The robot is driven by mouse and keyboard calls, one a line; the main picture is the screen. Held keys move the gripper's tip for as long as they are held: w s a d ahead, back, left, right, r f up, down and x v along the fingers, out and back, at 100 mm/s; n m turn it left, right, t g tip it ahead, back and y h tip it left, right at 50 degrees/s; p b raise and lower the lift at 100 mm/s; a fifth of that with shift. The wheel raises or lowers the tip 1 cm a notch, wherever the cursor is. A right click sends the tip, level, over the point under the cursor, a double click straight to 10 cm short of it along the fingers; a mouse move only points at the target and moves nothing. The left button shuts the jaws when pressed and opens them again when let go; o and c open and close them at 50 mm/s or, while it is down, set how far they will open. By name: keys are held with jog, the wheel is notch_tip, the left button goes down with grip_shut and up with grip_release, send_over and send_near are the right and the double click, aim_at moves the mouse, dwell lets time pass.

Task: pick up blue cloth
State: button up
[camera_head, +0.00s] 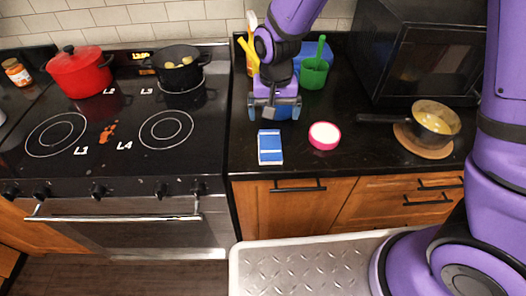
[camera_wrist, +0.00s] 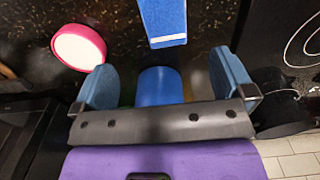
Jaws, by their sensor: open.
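The blue cloth (camera_head: 270,147), a flat blue rectangle with white stripes, lies on the dark counter right of the stove, near the front edge. In the wrist view part of the cloth (camera_wrist: 163,15) shows at the top, cut off by the frame. My gripper (camera_head: 275,111) is open above the counter, behind the cloth and apart from it. In the wrist view both blue pads of my gripper (camera_wrist: 166,80) are spread wide. A plain blue rounded thing (camera_wrist: 160,90) shows between them; I cannot tell whether it touches them.
A pink-rimmed white round dish (camera_head: 324,136) sits right of the cloth. A green container (camera_head: 313,76) stands behind, near a blue object. A saucepan (camera_head: 435,122) rests on a round board at right, before a black microwave (camera_head: 435,60). The stove (camera_head: 110,135) is at left.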

aim_at(270, 142)
jog(key=f, duration=1.1)
jog(key=shift+s+a+f, duration=0.2)
jog(key=shift+s+a, duration=0.1)
jog(key=shift+a, duration=0.1)
jog(key=shift+c, duration=0.2)
jog(key=c, duration=1.1)
jog(key=shift+o, duration=0.2)
jog(key=shift+r, duration=0.15)
